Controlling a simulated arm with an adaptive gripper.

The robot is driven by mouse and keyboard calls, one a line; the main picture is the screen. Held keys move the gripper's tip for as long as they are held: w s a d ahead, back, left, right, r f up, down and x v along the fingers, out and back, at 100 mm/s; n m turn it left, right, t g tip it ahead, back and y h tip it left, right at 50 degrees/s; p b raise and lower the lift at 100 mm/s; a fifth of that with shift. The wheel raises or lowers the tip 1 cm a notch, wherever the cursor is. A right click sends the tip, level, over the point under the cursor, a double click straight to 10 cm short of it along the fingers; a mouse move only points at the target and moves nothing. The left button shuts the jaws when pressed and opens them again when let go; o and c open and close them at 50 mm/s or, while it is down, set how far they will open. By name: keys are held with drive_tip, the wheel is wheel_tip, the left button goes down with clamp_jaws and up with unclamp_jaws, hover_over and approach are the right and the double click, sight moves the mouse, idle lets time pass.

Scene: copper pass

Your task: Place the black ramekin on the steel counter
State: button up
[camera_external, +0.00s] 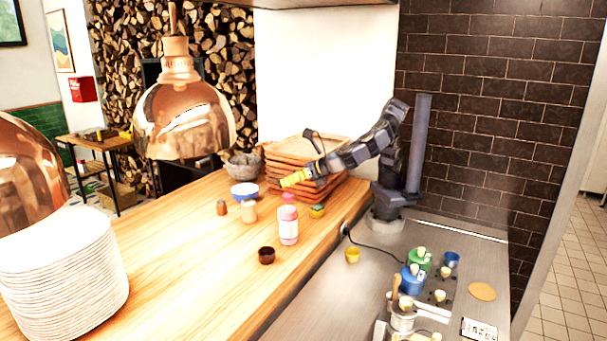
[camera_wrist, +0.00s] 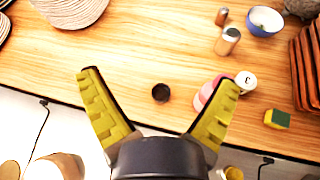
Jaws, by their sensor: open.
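The black ramekin (camera_external: 266,256) stands upright on the wooden counter, near its front edge beside the steel counter. In the wrist view the ramekin (camera_wrist: 161,92) shows from above, beyond and between my fingers. My gripper (camera_external: 296,179) has yellow fingers and is raised above the wood near the stacked trays. In the wrist view my gripper (camera_wrist: 162,86) is open, with nothing between its fingers. The steel counter (camera_external: 335,285) runs along the right, lower than the wood; its pale surface (camera_wrist: 70,125) shows at lower left in the wrist view.
A pink bottle (camera_external: 288,222) stands close to the ramekin. Two small shakers (camera_external: 249,211), a blue bowl (camera_external: 244,190) and a sponge (camera_external: 317,211) are farther back. A yellow cup (camera_external: 352,255) and a cable (camera_external: 375,243) are on the steel. Hanging copper lamps (camera_external: 185,120) and stacked plates (camera_external: 65,270) are at left.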

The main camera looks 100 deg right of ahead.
drive_tip(key=d+f+m+g, duration=0.1)
drive_tip(key=f+m+g, duration=0.1)
drive_tip(key=m, duration=0.5)
drive_tip(key=n+g+y, duration=0.7)
drive_tip(key=n+y, duration=0.3)
drive_tip(key=n, duration=1.7)
hover_over(266, 254)
drive_tip(key=f, duration=1.7)
drive_tip(key=shift+s+f, duration=0.2)
drive_tip(key=x, duration=0.6)
drive_tip(key=shift+s+a, duration=0.1)
drive_tip(key=shift+s, duration=0.25)
drive_tip(key=shift+r, duration=0.15)
drive_tip(key=c, duration=1.2)
